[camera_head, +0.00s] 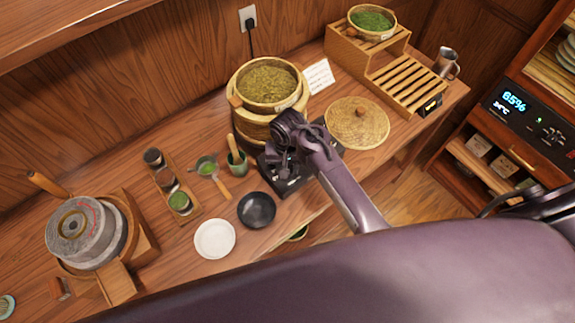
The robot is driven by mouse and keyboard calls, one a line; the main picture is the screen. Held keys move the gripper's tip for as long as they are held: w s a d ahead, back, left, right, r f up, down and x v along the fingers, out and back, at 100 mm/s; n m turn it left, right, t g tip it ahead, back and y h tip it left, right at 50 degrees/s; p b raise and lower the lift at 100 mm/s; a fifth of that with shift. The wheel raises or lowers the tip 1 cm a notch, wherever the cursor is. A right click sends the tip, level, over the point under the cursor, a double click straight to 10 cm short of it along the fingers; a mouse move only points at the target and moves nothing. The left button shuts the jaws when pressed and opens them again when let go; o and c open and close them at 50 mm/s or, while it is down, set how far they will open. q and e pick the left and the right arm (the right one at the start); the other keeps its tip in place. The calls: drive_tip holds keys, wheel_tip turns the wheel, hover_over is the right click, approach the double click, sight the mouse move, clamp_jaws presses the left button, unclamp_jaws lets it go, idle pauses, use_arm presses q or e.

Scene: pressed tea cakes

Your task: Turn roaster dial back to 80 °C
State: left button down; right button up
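The roaster is a round bamboo-sided vessel (245,117) filled with green-brown leaf, standing at the back of the wooden table. A black control box (288,187) sits at its front right. My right gripper (283,160) is over this box, with its dark fingers pointing down at the top. The gripper and wrist cover much of the box, so I cannot make out the dial or its setting. The fingers blend into the dark box, and I cannot tell whether they are open or shut or touching it. My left gripper is not in view.
A stone mill (85,232) is at far left. A display (514,101) at right reads 85%.

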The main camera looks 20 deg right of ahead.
drive_tip(key=shift+n, duration=0.3)
drive_tip(key=n, duration=0.3)
drive_tip(key=shift+n, duration=2.1)
drive_tip(key=o, duration=1)
